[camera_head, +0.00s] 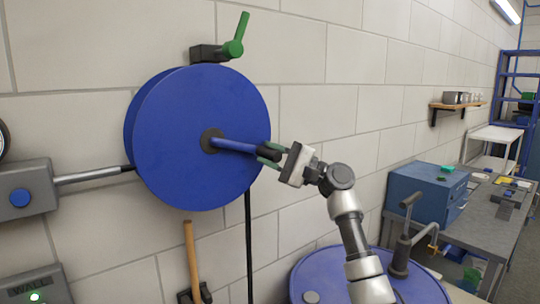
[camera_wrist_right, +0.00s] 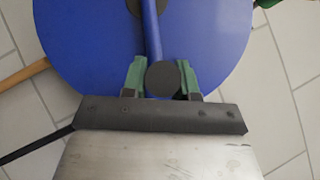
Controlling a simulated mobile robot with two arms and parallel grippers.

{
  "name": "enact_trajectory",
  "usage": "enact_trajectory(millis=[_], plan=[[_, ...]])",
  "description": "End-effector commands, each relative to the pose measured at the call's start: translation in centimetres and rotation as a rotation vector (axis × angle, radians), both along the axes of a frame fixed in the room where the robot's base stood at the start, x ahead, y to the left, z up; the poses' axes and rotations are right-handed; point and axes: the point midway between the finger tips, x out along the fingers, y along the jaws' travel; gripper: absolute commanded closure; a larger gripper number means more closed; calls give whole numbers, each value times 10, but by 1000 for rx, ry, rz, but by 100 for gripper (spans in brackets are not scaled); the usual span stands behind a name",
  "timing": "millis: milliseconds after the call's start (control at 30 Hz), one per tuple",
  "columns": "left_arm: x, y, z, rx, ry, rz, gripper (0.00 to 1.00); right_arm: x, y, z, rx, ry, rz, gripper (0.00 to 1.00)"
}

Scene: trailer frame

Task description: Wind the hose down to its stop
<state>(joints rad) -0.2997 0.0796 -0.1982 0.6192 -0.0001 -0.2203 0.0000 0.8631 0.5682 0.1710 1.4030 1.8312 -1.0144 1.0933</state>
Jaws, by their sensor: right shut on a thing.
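A blue hose reel (camera_head: 185,140) is mounted on the block wall at the left of the head view. A blue crank arm (camera_head: 235,146) runs from its dark hub to the right and ends in a black knob. My right gripper (camera_head: 270,153) is shut on the crank knob. In the right wrist view the green fingers stand on both sides of the round black knob (camera_wrist_right: 163,79), with the crank arm (camera_wrist_right: 151,32) running up to the hub. The black hose (camera_head: 249,235) hangs straight down below the reel; its lower end is out of view. My left gripper is not in view.
A green-handled valve (camera_head: 234,45) sits above the reel. A grey box with a blue button (camera_head: 20,197) and pipe is at the left. A wooden handle (camera_head: 191,255) hangs below. A blue drum (camera_head: 310,270) with a pump stands under my right arm; a workbench (camera_head: 485,215) is at right.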

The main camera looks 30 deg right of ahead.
Motion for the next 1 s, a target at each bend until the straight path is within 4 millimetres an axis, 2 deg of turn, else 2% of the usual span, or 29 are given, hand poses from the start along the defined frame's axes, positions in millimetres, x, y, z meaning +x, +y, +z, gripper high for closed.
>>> enact_trajectory(millis=[267, 600, 1000], plan=[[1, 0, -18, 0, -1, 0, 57, 0, 6, -18, 113, 8, 4, 100], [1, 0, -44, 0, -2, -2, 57, -2, 25, -46, 406, 31, 5, 100], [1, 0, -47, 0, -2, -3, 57, -4, 55, -67, 737, 57, 4, 100]])
